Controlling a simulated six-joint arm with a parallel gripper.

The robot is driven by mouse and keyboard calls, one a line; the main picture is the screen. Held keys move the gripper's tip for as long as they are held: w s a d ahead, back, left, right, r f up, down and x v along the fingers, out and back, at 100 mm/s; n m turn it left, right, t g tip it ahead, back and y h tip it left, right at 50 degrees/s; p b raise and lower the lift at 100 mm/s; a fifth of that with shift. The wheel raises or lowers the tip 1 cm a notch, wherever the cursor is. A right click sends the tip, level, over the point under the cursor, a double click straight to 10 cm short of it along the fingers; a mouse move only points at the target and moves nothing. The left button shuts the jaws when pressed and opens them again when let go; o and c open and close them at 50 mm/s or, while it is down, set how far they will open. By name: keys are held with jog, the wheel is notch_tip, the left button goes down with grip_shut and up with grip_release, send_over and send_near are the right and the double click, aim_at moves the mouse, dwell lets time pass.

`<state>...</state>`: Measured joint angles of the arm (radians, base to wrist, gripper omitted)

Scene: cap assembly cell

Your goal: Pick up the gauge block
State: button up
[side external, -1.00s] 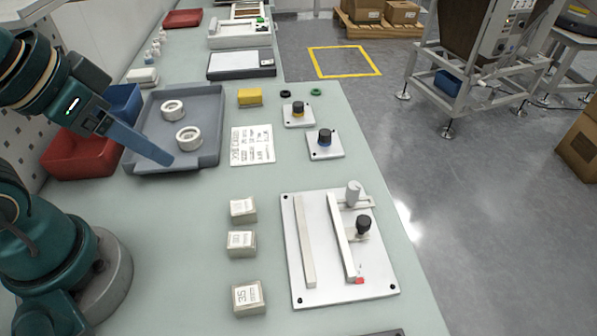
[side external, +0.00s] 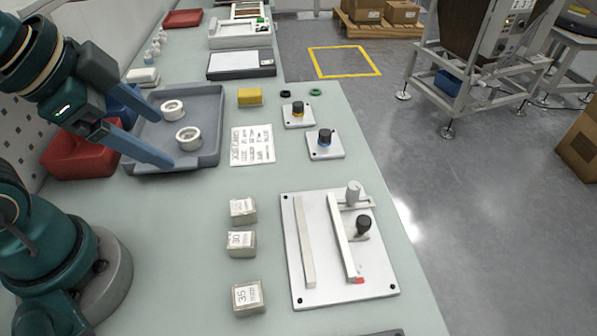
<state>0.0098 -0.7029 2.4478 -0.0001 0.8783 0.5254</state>
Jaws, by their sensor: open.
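Three pale, numbered blocks stand in a column on the bench, left of the white fixture plate. They are the far block (side external: 243,210), the middle block (side external: 241,244) and the near block (side external: 248,298), whose label reads 35. Which one is the gauge block I cannot tell for sure. My gripper (side external: 146,144) is at the upper left, over the near left part of the grey tray (side external: 213,143). Its blue-grey fingers are apart with nothing between them. It is well away from the blocks, up and to their left.
The grey tray holds two white rings (side external: 188,138). The fixture plate (side external: 322,277) carries rails and two knobs. A red bin (side external: 75,158) stands left of the tray. A yellow block (side external: 250,97), a printed card (side external: 252,146) and two small knob plates (side external: 325,148) lie beyond. The bench around the blocks is clear.

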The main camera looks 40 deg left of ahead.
jog(key=w+d+f+m+g, duration=0.1)
jog(key=w+d+m, duration=0.2)
jog(key=m, duration=0.6)
jog(key=m+g, duration=0.5)
jog(key=m, duration=0.7)
send_over(241, 239)
jog(key=f, duration=0.9)
jog(key=shift+w+a+f, duration=0.15)
jog(key=shift+w+f, duration=0.1)
jog(key=shift+f, duration=0.1)
jog(key=shift+s+f+m, duration=0.3)
jog(key=shift+f+m, duration=0.1)
jog(key=shift+f, duration=2.4)
grip_shut()
